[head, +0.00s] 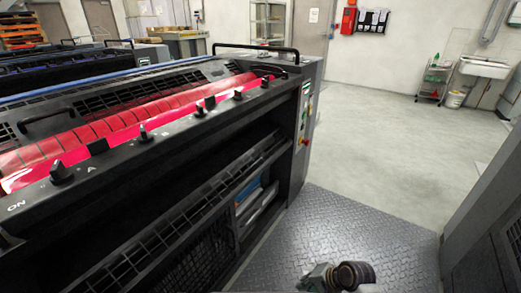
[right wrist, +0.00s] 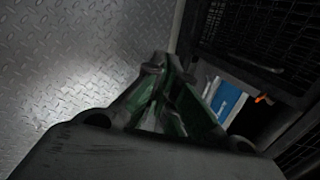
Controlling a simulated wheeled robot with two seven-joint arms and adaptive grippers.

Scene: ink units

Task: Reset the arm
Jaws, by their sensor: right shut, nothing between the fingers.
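My right gripper (head: 316,279) shows at the bottom edge of the head view, low over the metal floor plate and apart from the machine. Part of it is cut off by the frame edge. In the right wrist view its fingers (right wrist: 161,66) come together at the tips, shut with nothing held. My left gripper is in neither view. A black ink machine (head: 150,145) with a red ink roller (head: 130,125) fills the left of the head view.
Black knobs (head: 143,133) line the machine's front rail. An open lower bay holds blue and white items (head: 250,195). Diamond-pattern floor plate (head: 345,225) lies clear beside it. A dark cabinet (head: 485,225) stands at the right. A sink (head: 485,68) and small cart (head: 433,80) stand far back.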

